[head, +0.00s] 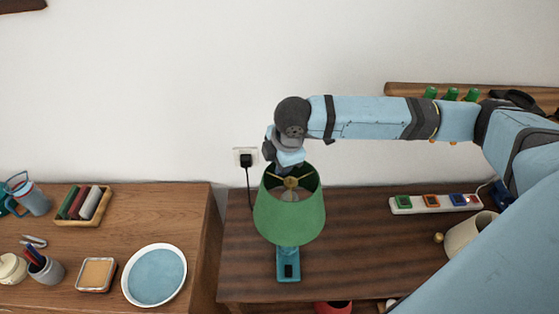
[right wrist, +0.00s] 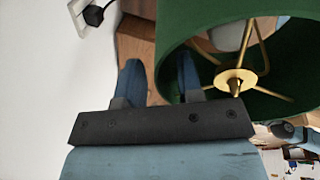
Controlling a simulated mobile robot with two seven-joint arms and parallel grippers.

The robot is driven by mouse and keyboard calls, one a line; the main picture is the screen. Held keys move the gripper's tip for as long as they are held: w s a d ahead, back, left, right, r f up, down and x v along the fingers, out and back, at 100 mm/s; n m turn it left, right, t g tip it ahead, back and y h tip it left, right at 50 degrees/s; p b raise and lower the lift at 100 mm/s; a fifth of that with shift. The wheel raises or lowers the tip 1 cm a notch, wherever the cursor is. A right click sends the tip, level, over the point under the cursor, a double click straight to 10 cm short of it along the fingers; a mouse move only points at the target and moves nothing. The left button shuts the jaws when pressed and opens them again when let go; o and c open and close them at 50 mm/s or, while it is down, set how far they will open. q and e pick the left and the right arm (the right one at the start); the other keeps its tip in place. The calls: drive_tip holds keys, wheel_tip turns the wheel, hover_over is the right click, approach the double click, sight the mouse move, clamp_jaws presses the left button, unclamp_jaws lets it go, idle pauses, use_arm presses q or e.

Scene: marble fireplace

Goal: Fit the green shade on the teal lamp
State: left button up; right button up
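The green shade (head: 289,215) stands upright over the teal lamp (head: 288,270) on the dark wooden table, its brass spokes and centre fitting showing through the open top. The lamp's base and a little of its stem show below; I cannot tell whether the fitting is seated. My right gripper (head: 279,160) is at the back rim of the shade. In the right wrist view its fingers (right wrist: 160,82) are apart, near the green shade (right wrist: 171,45), with one finger outside the wall and the other overlapping the rim. A pale bulb (right wrist: 230,36) shows inside. My left gripper is not in view.
A wall socket with a black plug (head: 246,159) is behind the lamp. A strip with coloured switches (head: 435,203) and a beige container (head: 468,236) are to the right. On the left cabinet are a blue plate (head: 155,276) and a tray (head: 84,206).

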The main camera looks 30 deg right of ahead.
drive_tip(key=shift+r, duration=0.25)
drive_tip(key=b+v, duration=0.1)
drive_tip(key=v, duration=1.2)
drive_tip(key=shift+r, duration=0.15)
drive_tip(key=shift+s, duration=0.15)
